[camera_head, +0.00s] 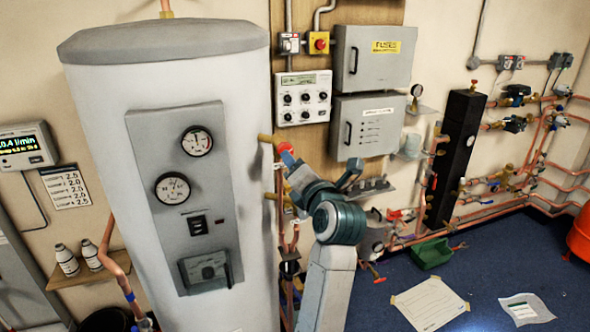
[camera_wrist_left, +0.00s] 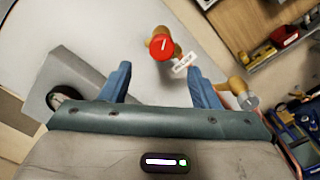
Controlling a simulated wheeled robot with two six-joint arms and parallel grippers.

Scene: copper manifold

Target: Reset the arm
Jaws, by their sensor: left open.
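My left arm rises from the bottom centre in the head view, and my left gripper (camera_head: 302,176) is beside the right side of the white tank (camera_head: 90,130). In the left wrist view my left gripper (camera_wrist_left: 160,70) is open, its two blue fingers apart and nothing held. A round red knob (camera_wrist_left: 162,47) on a brass fitting shows beyond the gap between the fingertips, apart from both fingers. The red knob (camera_head: 285,148) also shows in the head view, just past the gripper's end. My right gripper is not in view.
A second brass fitting (camera_wrist_left: 238,92) is close to the right finger. The tank's grey gauge panel (camera_head: 190,120) is left of the arm. Grey wall boxes (camera_head: 372,58), a black column (camera_head: 458,150) and copper pipes stand to the right. A green tray (camera_head: 432,253) and papers (camera_head: 430,303) lie on the blue floor.

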